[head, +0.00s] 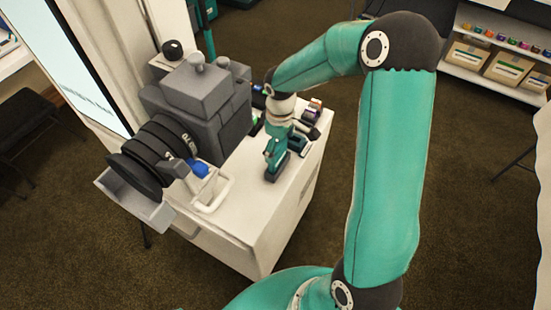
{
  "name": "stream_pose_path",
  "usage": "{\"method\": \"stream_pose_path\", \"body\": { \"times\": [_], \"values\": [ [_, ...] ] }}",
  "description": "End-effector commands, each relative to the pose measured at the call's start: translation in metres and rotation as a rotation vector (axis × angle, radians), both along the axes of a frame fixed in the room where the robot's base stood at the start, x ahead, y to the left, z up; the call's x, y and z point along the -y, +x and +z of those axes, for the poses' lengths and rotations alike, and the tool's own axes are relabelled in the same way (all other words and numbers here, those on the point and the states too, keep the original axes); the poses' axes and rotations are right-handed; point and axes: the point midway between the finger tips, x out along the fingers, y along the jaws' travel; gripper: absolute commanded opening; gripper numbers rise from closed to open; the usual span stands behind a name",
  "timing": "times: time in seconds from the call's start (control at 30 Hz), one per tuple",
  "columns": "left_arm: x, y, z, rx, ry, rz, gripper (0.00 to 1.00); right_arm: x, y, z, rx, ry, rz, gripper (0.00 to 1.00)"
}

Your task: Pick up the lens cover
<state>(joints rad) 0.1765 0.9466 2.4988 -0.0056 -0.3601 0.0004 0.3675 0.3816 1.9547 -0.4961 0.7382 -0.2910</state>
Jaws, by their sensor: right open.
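A large grey prop camera (205,100) stands on the white cabinet, its ribbed black lens (160,148) pointing to the lower left. A dark round disc (133,176) is at the front end of the lens. I cannot tell whether this disc is the lens cover or part of the lens. My right gripper (276,174) is open, pointing down over the cabinet top to the right of the camera and apart from the lens. It hides part of the cabinet top. My left gripper is not in view.
The white cabinet (235,228) has several small items (311,112) crowded behind my right gripper. A white tray (212,197) with a blue object (198,168) sits by the lens. A tall bright panel (85,65) stands at left. Shelves with boxes (508,68) are at far right.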

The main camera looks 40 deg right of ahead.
Motion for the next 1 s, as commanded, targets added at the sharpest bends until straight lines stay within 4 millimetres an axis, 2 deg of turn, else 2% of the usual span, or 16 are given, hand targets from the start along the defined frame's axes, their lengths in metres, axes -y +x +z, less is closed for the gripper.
{"method": "stream_pose_path", "body": {
  "times": [0.17,0.4,0.5,0.77,1.0],
  "values": [
    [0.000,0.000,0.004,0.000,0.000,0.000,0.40,0.001,-0.001,-0.010,-0.003,0.001,-0.002,1.00],
    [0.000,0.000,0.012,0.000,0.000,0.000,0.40,0.002,0.000,-0.044,-0.005,0.002,-0.002,1.00],
    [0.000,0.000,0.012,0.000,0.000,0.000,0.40,0.002,0.000,-0.052,-0.001,0.001,-0.002,1.00],
    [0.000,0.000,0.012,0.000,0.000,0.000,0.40,0.002,0.000,-0.055,0.000,0.001,-0.003,1.00],
    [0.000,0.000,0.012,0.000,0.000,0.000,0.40,0.003,0.000,-0.055,0.000,0.001,-0.003,0.60]
  ]
}}
